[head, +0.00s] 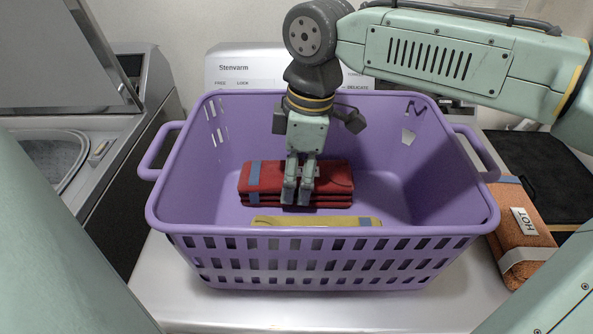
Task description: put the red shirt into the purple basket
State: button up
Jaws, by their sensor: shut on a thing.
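The purple basket (330,243) stands upright on a pale metal top in the middle of the head view. The red shirt (333,180) is a folded stack with a blue-grey band near its left end. It is inside the basket's rim outline, towards the middle. My gripper (299,200) reaches down into the basket from above, with its fingers shut on the red shirt. The fingers hide part of the shirt's front. I cannot tell whether the shirt touches the basket floor.
A folded yellow cloth (316,221) lies in the basket near its front wall. An orange folded thing marked HOT (527,222) lies right of the basket. A control panel (243,68) stands behind.

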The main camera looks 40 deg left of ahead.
jog(key=o, duration=1.1)
jog(key=r, duration=0.8)
jog(key=w+d+r, duration=0.1)
jog(key=r, duration=0.3)
jog(key=shift+d+r+b, duration=0.1)
jog(key=shift+b, duration=0.3)
